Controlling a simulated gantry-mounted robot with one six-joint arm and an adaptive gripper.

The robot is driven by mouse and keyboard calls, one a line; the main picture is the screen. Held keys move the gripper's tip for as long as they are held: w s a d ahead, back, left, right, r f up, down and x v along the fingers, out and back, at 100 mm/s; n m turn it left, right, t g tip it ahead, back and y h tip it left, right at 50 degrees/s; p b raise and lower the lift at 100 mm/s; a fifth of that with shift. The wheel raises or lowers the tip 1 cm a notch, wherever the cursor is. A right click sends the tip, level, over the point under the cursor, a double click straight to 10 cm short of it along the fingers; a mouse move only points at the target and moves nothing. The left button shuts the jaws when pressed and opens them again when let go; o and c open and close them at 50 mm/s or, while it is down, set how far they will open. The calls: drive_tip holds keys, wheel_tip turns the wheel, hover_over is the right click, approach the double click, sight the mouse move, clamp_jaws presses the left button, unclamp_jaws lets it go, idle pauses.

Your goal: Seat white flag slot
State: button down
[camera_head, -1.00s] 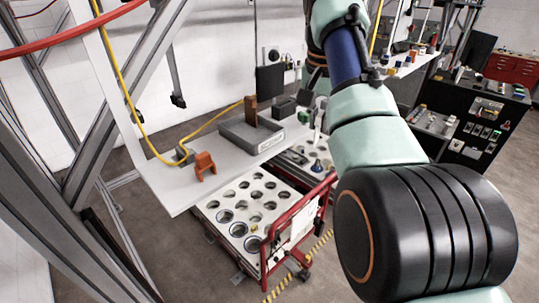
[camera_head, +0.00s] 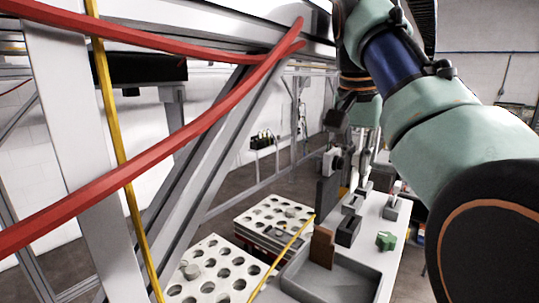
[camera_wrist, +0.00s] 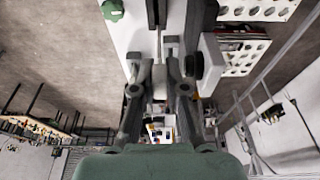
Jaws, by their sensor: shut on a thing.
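My gripper (camera_head: 350,150) is above the far part of the white table, and its fingers also show in the wrist view (camera_wrist: 160,80). A white plate (camera_wrist: 213,62), which looks like the white flag, sits at the right finger beside a dark round part. It also shows in the head view (camera_head: 330,162), left of the gripper. Small grey slot-like blocks (camera_head: 348,230) stand on the table below. A dark upright panel (camera_head: 325,194) stands close by. I cannot tell which block is the flag's slot.
A grey tray (camera_head: 330,288) with a brown block (camera_head: 322,247) is at the near end of the table (camera_head: 378,262). A green piece (camera_head: 386,240) lies at the right. White hole-patterned carts (camera_head: 215,270) stand left. Red and yellow cables cross the left foreground.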

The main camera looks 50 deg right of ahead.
drive_tip(key=shift+s, duration=0.25)
drive_tip(key=shift+f, duration=0.1)
drive_tip(key=shift+a+f+b, duration=0.1)
drive_tip(key=shift+f+b, duration=0.05)
drive_tip(key=shift+b, duration=0.15)
drive_tip(key=b, duration=0.5)
hover_over(349, 230)
drive_tip(key=d, duration=0.2)
drive_tip(key=f, duration=0.5)
drive_tip(key=shift+w+f, duration=0.2)
drive_tip(key=shift+w, duration=0.15)
drive_tip(key=shift+a+b+x, duration=0.25)
drive_tip(key=shift+b+x, duration=0.75)
drive_tip(key=shift+b, duration=0.15)
drive_tip(key=shift+a+b+x, duration=0.25)
drive_tip(key=shift+b+x, duration=0.8)
drive_tip(key=shift+b, duration=0.1)
drive_tip(key=c, duration=1.1)
unclamp_jaws()
